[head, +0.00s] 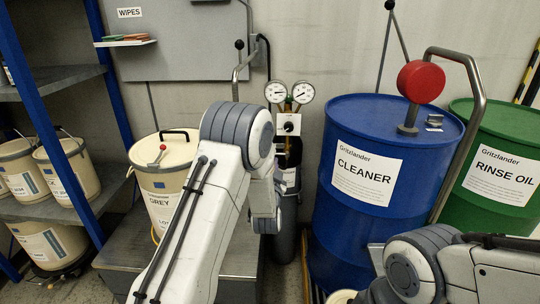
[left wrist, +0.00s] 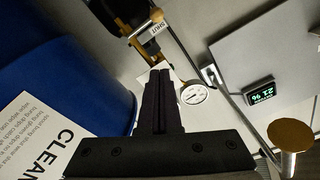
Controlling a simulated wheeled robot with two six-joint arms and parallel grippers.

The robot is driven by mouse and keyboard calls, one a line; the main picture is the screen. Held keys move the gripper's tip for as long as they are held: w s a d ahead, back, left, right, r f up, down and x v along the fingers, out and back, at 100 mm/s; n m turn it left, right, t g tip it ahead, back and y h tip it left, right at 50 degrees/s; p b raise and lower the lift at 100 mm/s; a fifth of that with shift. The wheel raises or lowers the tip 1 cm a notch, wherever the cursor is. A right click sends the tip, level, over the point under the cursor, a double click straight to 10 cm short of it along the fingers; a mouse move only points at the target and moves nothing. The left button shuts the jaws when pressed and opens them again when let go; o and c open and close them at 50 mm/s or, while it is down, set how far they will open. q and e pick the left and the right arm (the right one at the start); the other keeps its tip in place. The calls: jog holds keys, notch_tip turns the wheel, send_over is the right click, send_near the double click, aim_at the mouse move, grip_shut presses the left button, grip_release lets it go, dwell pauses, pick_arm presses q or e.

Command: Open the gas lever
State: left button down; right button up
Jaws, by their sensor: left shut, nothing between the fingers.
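The gas regulator (head: 288,124) with its two round gauges (head: 290,92) stands against the back wall above a dark cylinder (head: 285,215). In the left wrist view a gauge (left wrist: 193,94) shows just right of the fingertips. A valve part with a white tag that seems to read SHUT (left wrist: 147,33) is beyond the fingers at the top; which piece is the gas lever is hard to tell. My left gripper (left wrist: 166,75) is shut and empty, apart from the tag as far as I can see. My arm hides it in the head view. My right gripper is out of view.
A blue CLEANER drum (head: 340,235) stands right of the cylinder, with a red round knob (head: 421,82) above it. A green drum (head: 500,135) is farther right. A cream bucket (head: 160,205) and shelves (head: 60,75) are left. A grey panel (left wrist: 265,70) hangs on the wall.

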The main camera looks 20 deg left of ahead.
pick_arm(q)
jog(key=w+a+f, duration=0.2)
jog(key=w+a, duration=0.2)
jog(key=w, duration=0.5)
jog(key=shift+w+a+f+b, duration=0.2)
jog(key=shift+w+f+b, duration=0.2)
jog(key=shift+b, duration=0.05)
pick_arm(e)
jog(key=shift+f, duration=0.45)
pick_arm(q)
jog(key=shift+d, duration=0.1)
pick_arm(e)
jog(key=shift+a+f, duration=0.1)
